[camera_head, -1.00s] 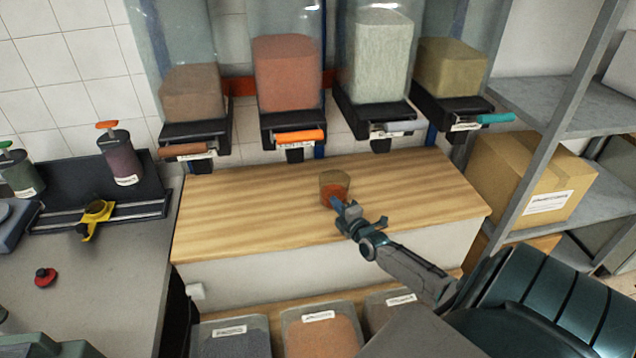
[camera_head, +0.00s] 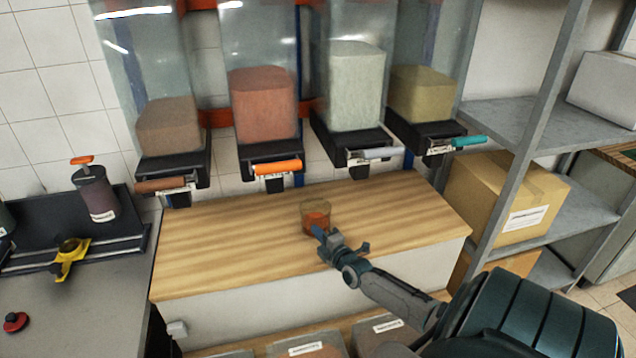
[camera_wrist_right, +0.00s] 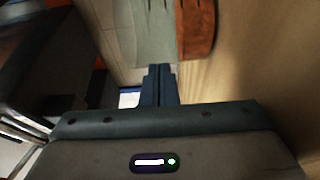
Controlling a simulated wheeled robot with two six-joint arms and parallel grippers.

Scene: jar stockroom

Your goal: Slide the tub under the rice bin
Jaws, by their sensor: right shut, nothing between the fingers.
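The tub (camera_head: 316,218) is small and clear with orange contents, upright on the wooden counter, in front of the gap between the orange-handled and grey-handled bins. The likely rice bin (camera_head: 353,85) has pale contents and a grey handle; its label is too small to read. It hangs behind and right of the tub. My right gripper (camera_head: 320,233) is shut and empty at the tub's near side. In the right wrist view the closed fingers (camera_wrist_right: 158,85) point at the tub (camera_wrist_right: 165,30), touching or very close; I cannot tell which. My left gripper is out of view.
Other bins hold brown (camera_head: 168,125), reddish (camera_head: 263,105) and olive (camera_head: 420,92) contents. The wooden counter (camera_head: 220,245) is otherwise clear. A grey shelf with a cardboard box (camera_head: 490,195) stands right. A grey bench (camera_head: 90,290) with a jar (camera_head: 97,195) is at left.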

